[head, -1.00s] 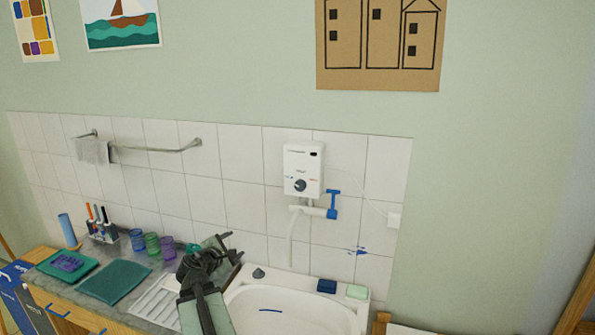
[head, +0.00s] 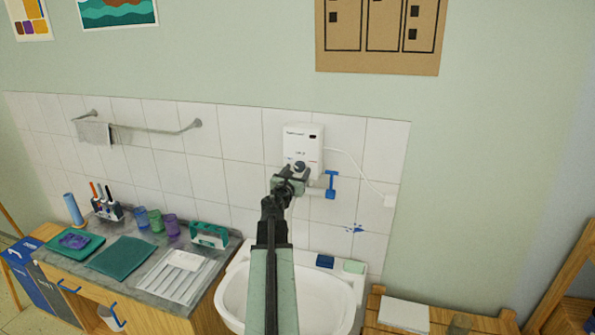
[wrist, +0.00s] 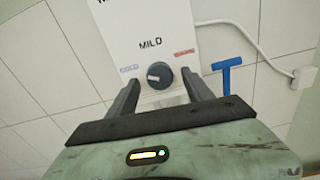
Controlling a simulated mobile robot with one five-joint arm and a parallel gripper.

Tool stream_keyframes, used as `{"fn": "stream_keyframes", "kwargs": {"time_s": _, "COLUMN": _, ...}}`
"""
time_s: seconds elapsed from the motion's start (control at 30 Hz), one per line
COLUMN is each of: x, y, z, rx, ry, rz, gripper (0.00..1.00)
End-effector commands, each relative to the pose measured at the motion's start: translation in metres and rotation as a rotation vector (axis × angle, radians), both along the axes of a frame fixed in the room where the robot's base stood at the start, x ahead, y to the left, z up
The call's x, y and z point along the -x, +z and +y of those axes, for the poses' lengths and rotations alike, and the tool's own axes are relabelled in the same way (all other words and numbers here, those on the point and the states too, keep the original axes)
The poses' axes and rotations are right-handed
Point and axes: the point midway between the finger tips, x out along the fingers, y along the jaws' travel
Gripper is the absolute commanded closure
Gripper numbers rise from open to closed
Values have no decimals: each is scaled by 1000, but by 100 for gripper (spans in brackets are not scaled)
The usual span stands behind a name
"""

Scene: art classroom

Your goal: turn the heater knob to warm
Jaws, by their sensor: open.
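The white heater (head: 303,143) hangs on the tiled wall above the sink. Its dark round knob (wrist: 160,76) shows below the word MILD, with a blue label on the left and a red label on the right. The knob's pale mark points left, toward the blue label. The knob also shows in the head view (head: 299,166), partly covered by my gripper. My gripper (head: 291,177) is open in front of the heater's lower part. In the wrist view its fingers stand left and right of the knob, apart from it.
A blue tap handle (head: 331,185) sticks out at the heater's lower right. A white cord (head: 358,167) runs from the heater to a wall box (head: 390,201). The sink (head: 330,300) lies below, with a blue sponge (head: 325,261) on its rim.

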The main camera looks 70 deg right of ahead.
Motion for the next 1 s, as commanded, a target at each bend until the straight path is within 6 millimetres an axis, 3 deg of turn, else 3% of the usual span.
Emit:
{"fn": "stream_keyframes", "kwargs": {"time_s": 0.1, "x": -1, "y": 0, "z": -13, "rx": 0, "ry": 0, "rz": -1, "gripper": 41}}
{"fn": "stream_keyframes", "kwargs": {"time_s": 0.3, "x": -1, "y": 0, "z": -12, "rx": 0, "ry": 0, "rz": -1, "gripper": 41}}
{"fn": "stream_keyframes", "kwargs": {"time_s": 0.37, "x": -1, "y": 0, "z": -12, "rx": 0, "ry": 0, "rz": -1, "gripper": 54}}
{"fn": "stream_keyframes", "kwargs": {"time_s": 0.53, "x": -1, "y": 0, "z": -12, "rx": 0, "ry": 0, "rz": -1, "gripper": 100}}
{"fn": "stream_keyframes", "kwargs": {"time_s": 1.0, "x": -2, "y": 0, "z": -11, "rx": -7, "ry": 0, "rz": -119, "gripper": 100}}
